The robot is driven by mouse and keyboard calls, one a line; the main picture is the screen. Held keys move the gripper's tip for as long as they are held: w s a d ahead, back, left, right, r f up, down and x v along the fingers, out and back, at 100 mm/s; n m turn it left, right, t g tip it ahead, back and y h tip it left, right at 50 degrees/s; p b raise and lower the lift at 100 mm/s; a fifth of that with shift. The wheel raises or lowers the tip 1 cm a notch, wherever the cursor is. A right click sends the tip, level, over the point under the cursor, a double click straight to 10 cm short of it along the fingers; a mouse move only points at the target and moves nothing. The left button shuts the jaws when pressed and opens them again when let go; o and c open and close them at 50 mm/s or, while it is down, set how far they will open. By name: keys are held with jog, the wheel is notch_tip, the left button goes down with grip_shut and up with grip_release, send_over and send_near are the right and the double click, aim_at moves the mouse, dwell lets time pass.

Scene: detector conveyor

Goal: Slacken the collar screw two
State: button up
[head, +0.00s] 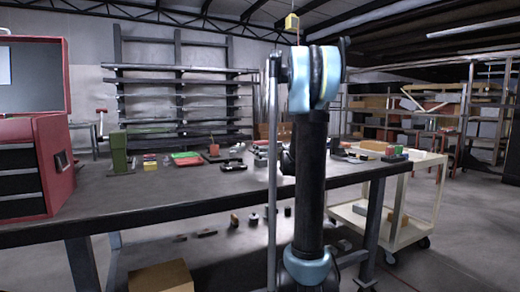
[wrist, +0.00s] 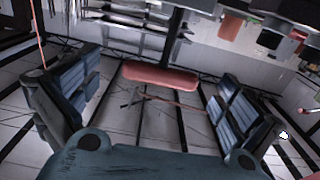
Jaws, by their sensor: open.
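I cannot make out a collar screw or a numbered collar in either view. My gripper (wrist: 160,88) shows in the wrist view with its two ridged blue-grey finger pads wide apart, one left and one right. It is open, and nothing is held between the fingers. A red rounded bar on a dark post (wrist: 160,76) appears between the fingers in the picture; its distance is unclear. In the head view my arm stands upright in front of the workbench (head: 120,212) and hides part of its top. The gripper cannot be made out there.
A red tool chest (head: 52,165) stands on the bench's left end. A cream cart (head: 405,232) stands at the right. A cardboard box (head: 160,277) is below the bench. The bench's front left is clear.

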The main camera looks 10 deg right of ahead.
aim_at(262, 145)
jog(key=w, duration=0.1)
jog(key=w+a, duration=0.1)
jog(key=w+r, duration=0.1)
jog(key=shift+w+a, duration=0.5)
jog(key=shift+w, duration=0.3)
jog(key=c, duration=1.1)
